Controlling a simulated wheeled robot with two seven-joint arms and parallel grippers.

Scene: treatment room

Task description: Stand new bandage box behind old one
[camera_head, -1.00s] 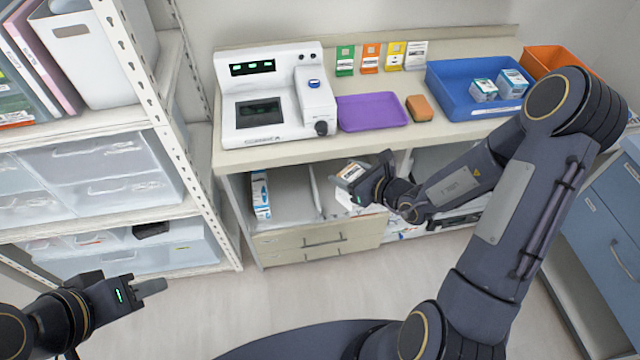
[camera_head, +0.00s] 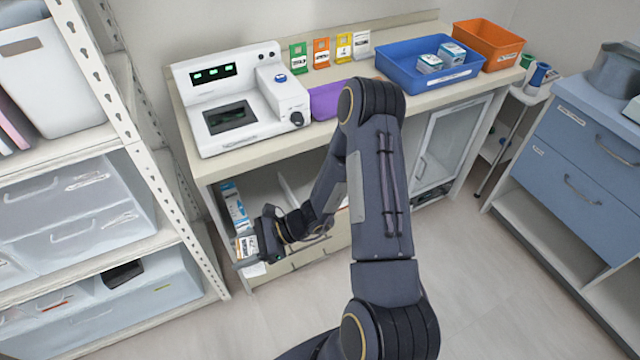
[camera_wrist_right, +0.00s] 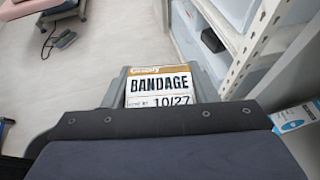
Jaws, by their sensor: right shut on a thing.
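My right gripper (camera_head: 258,240) is shut on a bandage box (camera_head: 246,246) in front of the left lower compartment under the counter. In the right wrist view the box (camera_wrist_right: 159,88) shows an orange-brown top band, the word BANDAGE and 10/27 on white, between the jaws. A tall blue-and-white box (camera_head: 234,207) stands in that compartment, just behind the gripper; it also shows at the right edge of the wrist view (camera_wrist_right: 297,118). I cannot tell whether it is the old bandage box. The arm hides much of the compartment. My left gripper is not in view.
A white shelf rack (camera_head: 150,160) stands close on the left of the gripper. On the counter (camera_head: 250,158) are a white device (camera_head: 240,100), a purple tray (camera_head: 328,97) and a blue bin (camera_head: 395,70).

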